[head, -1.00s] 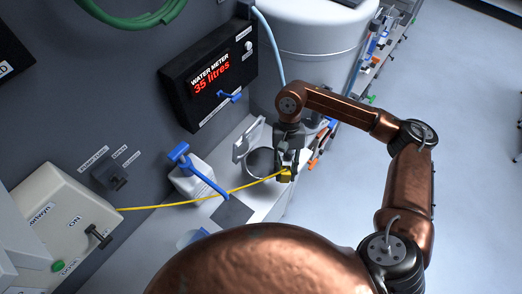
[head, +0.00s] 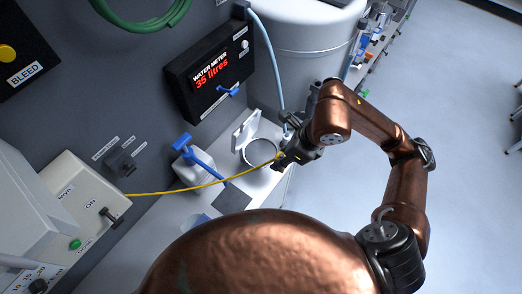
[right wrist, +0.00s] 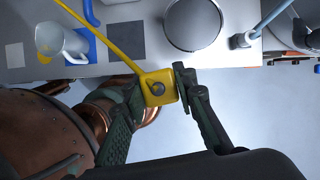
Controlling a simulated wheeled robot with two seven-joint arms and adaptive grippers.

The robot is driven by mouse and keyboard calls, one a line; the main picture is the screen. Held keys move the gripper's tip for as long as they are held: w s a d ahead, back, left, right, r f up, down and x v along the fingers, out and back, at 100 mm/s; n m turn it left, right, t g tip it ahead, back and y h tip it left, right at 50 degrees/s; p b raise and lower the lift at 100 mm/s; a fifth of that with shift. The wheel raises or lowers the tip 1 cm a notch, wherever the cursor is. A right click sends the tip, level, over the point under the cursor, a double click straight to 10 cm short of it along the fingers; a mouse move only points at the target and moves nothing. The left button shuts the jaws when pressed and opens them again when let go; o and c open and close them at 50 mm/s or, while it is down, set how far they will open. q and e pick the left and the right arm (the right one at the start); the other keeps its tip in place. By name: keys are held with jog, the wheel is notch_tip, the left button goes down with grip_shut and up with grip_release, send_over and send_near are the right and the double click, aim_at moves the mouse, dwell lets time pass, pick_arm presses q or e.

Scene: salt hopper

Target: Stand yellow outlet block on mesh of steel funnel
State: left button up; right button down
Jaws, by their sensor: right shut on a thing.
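The yellow outlet block (right wrist: 155,84) is a small cube with a dark round port, on the end of a yellow cord. My right gripper (right wrist: 158,92) is shut on it, one finger on each side. In the head view my right gripper (head: 280,162) is just right of the funnel, and the block is mostly hidden by the fingers. The steel funnel (head: 259,153) shows as a round rim on the pale bench. In the right wrist view the funnel (right wrist: 193,24) is above and right of the block, with a grey mesh inside. My left gripper is not in view.
The yellow cord (head: 190,190) runs left to a cream box. A blue hose (head: 268,60) hangs at the back.

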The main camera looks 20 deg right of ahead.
jog(key=shift+r+m, duration=0.4)
jog(key=shift+m, duration=0.1)
jog(key=shift+s+r+m+t, duration=0.15)
jog(key=shift+s+m+t, duration=0.1)
jog(key=shift+m+t, duration=0.05)
jog(key=w+a+f+p, duration=0.2)
jog(key=w+f, duration=0.2)
jog(key=w, duration=0.5)
jog(key=p, duration=0.1)
send_near(256, 149)
jog(key=shift+a+r, duration=0.35)
jog(key=shift+a, duration=0.3)
jog(key=shift+w+f, duration=0.2)
jog(key=x, duration=0.1)
jog(key=p+x, duration=0.1)
jog(key=x, duration=0.1)
jog(key=shift+s+d+f+p, duration=0.1)
jog(key=shift+d+f+p, duration=0.05)
jog(key=shift+d+p, duration=0.15)
jog(key=shift+f, duration=0.45)
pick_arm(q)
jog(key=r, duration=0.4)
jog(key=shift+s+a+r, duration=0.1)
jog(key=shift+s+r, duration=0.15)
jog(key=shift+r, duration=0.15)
